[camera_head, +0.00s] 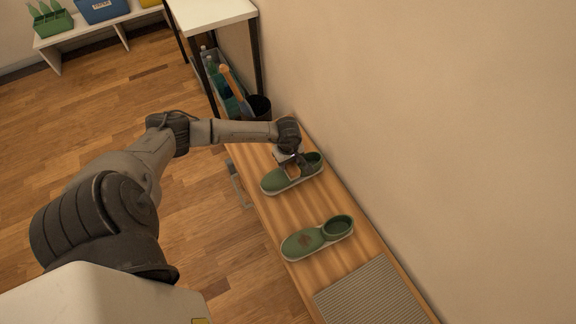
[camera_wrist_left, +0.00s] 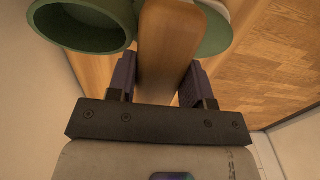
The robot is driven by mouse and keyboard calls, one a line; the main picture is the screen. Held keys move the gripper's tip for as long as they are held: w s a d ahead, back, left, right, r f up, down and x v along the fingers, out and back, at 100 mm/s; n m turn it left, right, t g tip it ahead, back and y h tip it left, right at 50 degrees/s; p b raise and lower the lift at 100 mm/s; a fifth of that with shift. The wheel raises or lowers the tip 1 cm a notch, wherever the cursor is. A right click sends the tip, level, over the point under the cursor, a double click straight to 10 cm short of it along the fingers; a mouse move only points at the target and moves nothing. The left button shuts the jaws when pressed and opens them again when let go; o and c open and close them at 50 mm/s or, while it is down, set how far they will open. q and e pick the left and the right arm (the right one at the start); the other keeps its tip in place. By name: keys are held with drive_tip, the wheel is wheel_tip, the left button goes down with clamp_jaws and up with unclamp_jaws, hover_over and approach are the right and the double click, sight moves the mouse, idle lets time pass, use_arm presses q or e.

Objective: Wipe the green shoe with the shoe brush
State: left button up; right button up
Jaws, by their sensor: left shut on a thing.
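Two green shoes with pale soles lie on a long wooden bench top (camera_head: 261,203). The farther green shoe (camera_head: 274,181) is right below my left gripper (camera_head: 289,163). The nearer green shoe (camera_head: 300,244) has a brownish patch on its toe. My left gripper is shut on the shoe brush (camera_head: 292,171); its wooden body (camera_wrist_left: 168,40) shows between the fingers in the left wrist view. The brush is over the middle of the farther shoe; I cannot tell whether its bristles touch it. That shoe's opening (camera_wrist_left: 85,45) shows beside the brush. My right gripper is out of view.
A ribbed grey mat (camera_head: 370,296) lies at the bench's near end. A black cup (camera_head: 259,106) and a crate of bottles (camera_head: 215,78) are beyond the far end, near a white table (camera_head: 211,13). The wall runs along the right side. The wooden floor (camera_head: 110,100) is clear.

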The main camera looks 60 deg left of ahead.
use_arm(q)
drive_tip(key=shift+a+r+p, duration=0.2)
drive_tip(key=shift+r+p, duration=0.35)
drive_tip(key=shift+r, duration=0.45)
wheel_tip(320, 180, up, 4)
drive_tip(key=p, duration=0.3)
drive_tip(key=shift+f, duration=0.1)
drive_tip(key=shift+d, duration=0.1)
